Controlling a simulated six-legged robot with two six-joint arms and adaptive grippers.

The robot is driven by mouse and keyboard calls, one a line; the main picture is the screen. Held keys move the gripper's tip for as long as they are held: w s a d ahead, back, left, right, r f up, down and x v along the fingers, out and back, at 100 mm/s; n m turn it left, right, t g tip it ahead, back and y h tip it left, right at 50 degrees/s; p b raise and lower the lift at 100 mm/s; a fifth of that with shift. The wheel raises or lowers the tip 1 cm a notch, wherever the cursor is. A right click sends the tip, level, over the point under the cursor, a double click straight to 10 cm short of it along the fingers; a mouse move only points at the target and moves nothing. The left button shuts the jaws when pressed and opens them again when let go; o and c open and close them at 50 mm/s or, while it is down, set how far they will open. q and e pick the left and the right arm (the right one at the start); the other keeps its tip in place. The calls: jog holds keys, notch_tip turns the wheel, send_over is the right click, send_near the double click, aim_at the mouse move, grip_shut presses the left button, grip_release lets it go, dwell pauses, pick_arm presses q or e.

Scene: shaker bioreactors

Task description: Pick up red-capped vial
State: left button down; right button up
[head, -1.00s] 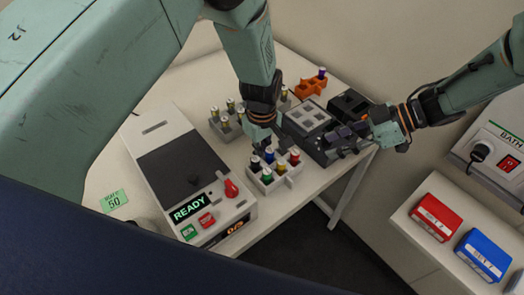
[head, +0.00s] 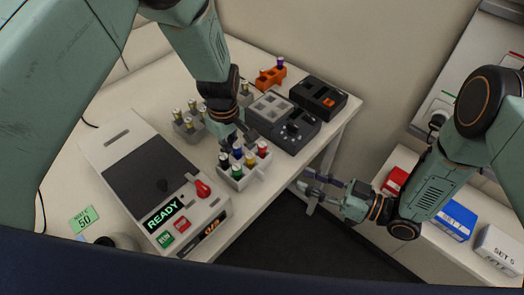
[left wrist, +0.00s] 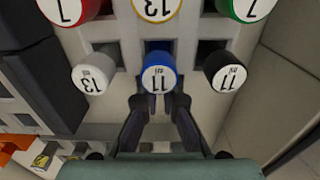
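The red-capped vial (head: 263,148) stands upright in the white rack (head: 259,172) at the table's front edge, at the right end of the other capped vials. In the left wrist view its red cap (left wrist: 71,8), marked 7, is cut off at the top left. My left gripper (head: 240,138) is just behind the rack. In the left wrist view its fingers (left wrist: 160,112) are apart, with the blue cap (left wrist: 159,72) marked 11 just beyond them; contact cannot be told. My right gripper (head: 306,181) is open and empty, off the table's front right edge.
The shaker (head: 155,180) showing READY fills the left of the table. A grey rack (head: 188,130) of vials, an orange holder (head: 271,77) and dark devices (head: 285,122) stand behind. A side bench with a blue box (head: 456,221) is at right.

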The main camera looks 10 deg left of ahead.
jog(key=w+r, duration=0.1)
jog(key=n, duration=0.1)
send_near(266, 150)
jog(key=shift+t, duration=0.4)
jog(key=a, duration=0.1)
jog(key=a+f, duration=0.1)
jog(key=w+a, duration=0.1)
jog(key=shift+w+a+f, duration=0.1)
jog(key=shift+a+f, duration=0.15)
jog(key=shift+a, duration=0.05)
jog(key=shift+r+x, duration=0.25)
jog(key=shift+x, duration=1.05)
jog(key=shift+r+x, duration=0.2)
jog(key=shift+x, duration=1.1)
jog(key=shift+w+d, duration=0.1)
jog(key=shift+d, duration=0.15)
jog(key=shift+c, duration=1.2)
jog(key=shift+a, duration=0.15)
jog(key=c, duration=0.3)
